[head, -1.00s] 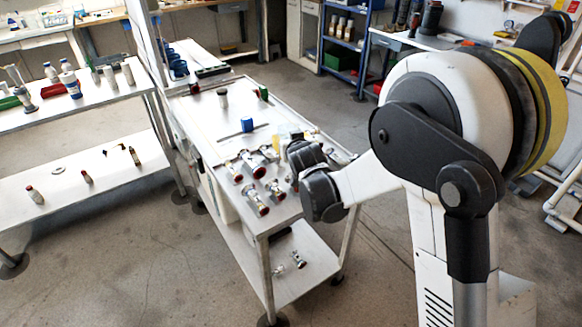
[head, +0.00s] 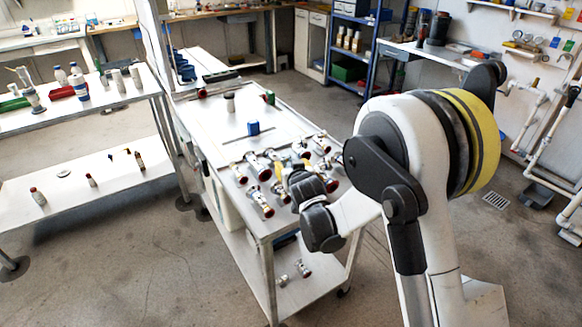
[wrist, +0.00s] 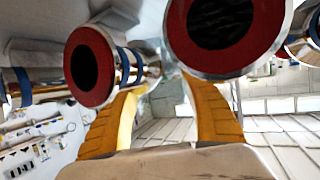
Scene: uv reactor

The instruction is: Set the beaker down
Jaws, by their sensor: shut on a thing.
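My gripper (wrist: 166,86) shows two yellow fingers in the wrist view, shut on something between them. The beaker cannot be clearly made out; a clear one would be hard to see against the bright background. In the head view my gripper (head: 290,176) is over the front right part of the white cart (head: 205,135), among metal fittings with dark red ends, and the arm's wrist hides what it holds. I cannot tell whether the held thing touches the cart top.
A red-ended fitting (wrist: 92,66) and a larger one (wrist: 222,25) loom close by the fingers. More fittings (head: 260,201) crowd the cart's front. A blue-capped object (head: 253,128) stands mid-cart, with clear surface behind it. A white shelf rack (head: 75,115) stands at left.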

